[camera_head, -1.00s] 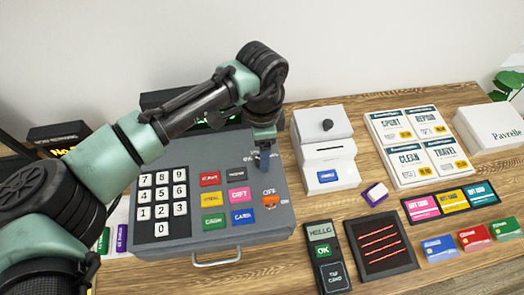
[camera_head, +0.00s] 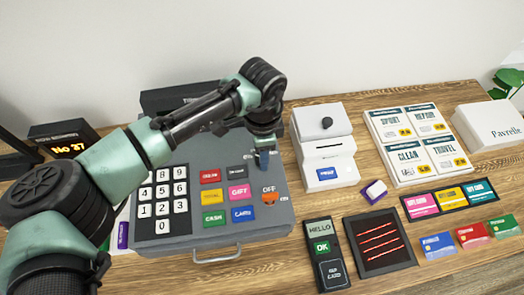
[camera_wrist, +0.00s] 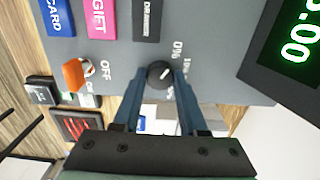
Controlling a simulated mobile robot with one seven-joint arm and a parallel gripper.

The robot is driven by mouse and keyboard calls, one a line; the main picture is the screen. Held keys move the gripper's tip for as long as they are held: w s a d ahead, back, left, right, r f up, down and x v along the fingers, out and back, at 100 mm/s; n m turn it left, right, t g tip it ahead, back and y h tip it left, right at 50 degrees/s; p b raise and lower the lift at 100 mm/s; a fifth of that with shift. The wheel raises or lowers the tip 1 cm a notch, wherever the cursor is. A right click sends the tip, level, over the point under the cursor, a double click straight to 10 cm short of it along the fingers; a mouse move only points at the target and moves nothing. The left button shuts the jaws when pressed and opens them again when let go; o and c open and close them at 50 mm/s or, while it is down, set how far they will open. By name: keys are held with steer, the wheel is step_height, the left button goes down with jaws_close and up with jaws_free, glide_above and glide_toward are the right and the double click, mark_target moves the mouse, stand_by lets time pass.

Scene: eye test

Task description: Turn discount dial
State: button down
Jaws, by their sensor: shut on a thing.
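The discount dial (camera_wrist: 159,75) is a small round black knob with a white mark, set in the grey top of the cash register (camera_head: 240,180). Printed percent labels, one reading 0% (camera_wrist: 178,50), stand beside it in the wrist view. My gripper (camera_wrist: 160,73) is shut on the dial, one blue finger on each side of it. In the head view my gripper (camera_head: 263,163) points down at the register's right part and hides the dial.
An orange switch (camera_head: 269,197) marked OFF sits close to my gripper. Coloured keys (camera_head: 239,192) and a number pad (camera_head: 161,200) lie to the left. A white printer (camera_head: 325,150) stands just right of the register. A card terminal (camera_head: 323,255) lies in front.

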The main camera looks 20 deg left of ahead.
steer(key=shift+m, duration=0.4)
steer(key=m, duration=0.2)
steer(key=shift+m, duration=0.4)
steer(key=shift+m+b, duration=0.35)
steer(key=shift+m, duration=1.65)
steer(key=shift+c, duration=2.2)
jaws_free()
step_height(320, 180, up, 13)
steer(key=b, duration=0.2)
